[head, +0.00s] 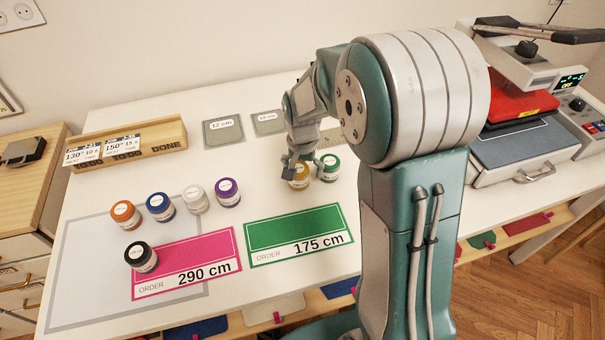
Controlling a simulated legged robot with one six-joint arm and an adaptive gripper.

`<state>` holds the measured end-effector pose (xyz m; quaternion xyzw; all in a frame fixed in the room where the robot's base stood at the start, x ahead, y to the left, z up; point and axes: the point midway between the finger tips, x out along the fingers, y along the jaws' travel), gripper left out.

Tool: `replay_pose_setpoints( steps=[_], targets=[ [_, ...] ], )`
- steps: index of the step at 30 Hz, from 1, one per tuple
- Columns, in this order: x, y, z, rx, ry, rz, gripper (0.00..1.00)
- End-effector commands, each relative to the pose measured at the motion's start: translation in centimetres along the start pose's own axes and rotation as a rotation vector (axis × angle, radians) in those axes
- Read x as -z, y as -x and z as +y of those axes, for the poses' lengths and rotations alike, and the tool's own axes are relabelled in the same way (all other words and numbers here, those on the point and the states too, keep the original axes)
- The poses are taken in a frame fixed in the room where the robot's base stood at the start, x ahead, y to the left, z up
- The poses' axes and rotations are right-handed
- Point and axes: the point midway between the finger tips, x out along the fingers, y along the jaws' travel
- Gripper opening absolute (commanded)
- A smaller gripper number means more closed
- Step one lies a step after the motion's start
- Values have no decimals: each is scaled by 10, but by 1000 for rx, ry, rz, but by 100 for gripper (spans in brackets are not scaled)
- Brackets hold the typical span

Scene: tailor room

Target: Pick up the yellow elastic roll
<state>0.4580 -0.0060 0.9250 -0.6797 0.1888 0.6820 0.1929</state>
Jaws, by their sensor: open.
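The yellow elastic roll (299,181) stands on the white table (100,213), just left of the green roll (328,172). My gripper (300,167) points down over the yellow roll, with its fingers at the roll's top and sides. It is open. The fingers cover part of the yellow roll, and I cannot tell whether they touch it. The green roll stands very close to the right finger.
Orange (125,214), blue (160,207), white (196,199) and purple (228,192) rolls stand in a row at left. A black roll (141,257) stands on the pink order card (205,255). A green order card (298,234) lies in front. A heat press (520,140) stands at right.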

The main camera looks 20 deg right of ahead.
Motion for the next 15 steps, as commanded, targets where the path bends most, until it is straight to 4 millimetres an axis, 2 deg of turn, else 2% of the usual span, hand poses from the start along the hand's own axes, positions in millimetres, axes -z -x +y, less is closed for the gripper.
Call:
replay_pose_setpoints(
  steps=[3, 10, 11, 12, 14, 15],
  targets=[
    [-2, -11, -2, -2, 2, 1, 100],
    [0, -12, 0, 0, 1, 1, 100],
    [0, -12, 0, 1, 1, 0, 91],
    [0, -12, 1, 1, 0, 0, 73],
    [1, -12, 2, 2, 0, -1, 46],
    [1, -12, 2, 3, 0, -1, 29]
  ],
)
